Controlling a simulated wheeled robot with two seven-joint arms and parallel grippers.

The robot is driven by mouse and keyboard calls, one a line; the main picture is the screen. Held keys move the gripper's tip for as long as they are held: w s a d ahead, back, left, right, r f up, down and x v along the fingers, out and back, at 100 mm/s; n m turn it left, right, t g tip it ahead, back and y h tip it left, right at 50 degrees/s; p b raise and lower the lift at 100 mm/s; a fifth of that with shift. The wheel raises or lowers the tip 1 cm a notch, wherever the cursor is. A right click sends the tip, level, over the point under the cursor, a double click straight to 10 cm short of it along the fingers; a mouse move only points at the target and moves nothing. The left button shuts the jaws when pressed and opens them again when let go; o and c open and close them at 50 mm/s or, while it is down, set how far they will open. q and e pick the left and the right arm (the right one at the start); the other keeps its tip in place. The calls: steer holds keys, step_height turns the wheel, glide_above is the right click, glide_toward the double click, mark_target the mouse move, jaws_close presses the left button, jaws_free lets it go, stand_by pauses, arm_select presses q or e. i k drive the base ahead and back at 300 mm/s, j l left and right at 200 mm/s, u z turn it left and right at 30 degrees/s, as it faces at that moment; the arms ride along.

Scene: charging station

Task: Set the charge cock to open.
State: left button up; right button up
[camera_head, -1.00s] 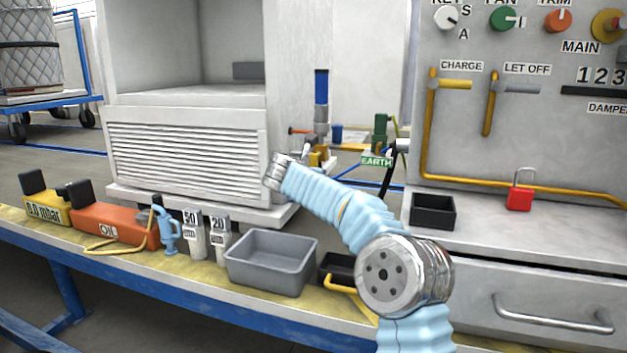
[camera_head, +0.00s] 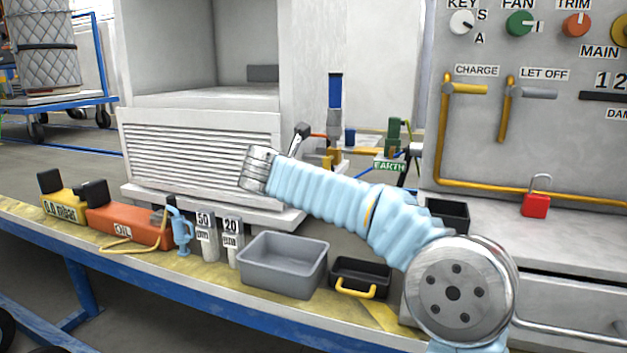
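The charge cock (camera_head: 466,89) is on the grey panel at the upper right, under the CHARGE label (camera_head: 477,71). A short yellow piece points right from it and a yellow run goes down; I cannot tell lever from pipe here. An arm of mine, probably the right, comes in from the bottom right and reaches across to the left, its metal-ended link in front of the louvred cabinet. It is well left of the cock and apart from it. My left gripper is not in view.
The let-off cock (camera_head: 505,112) has its yellow lever hanging down beside the charge cock. A red padlock (camera_head: 536,204) stands on the ledge below.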

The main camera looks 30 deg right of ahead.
mark_target(448, 88)
steer(key=k+j, duration=0.2)
steer(key=j, duration=0.2)
steer(key=k+j, duration=0.45)
steer(key=j, duration=0.3)
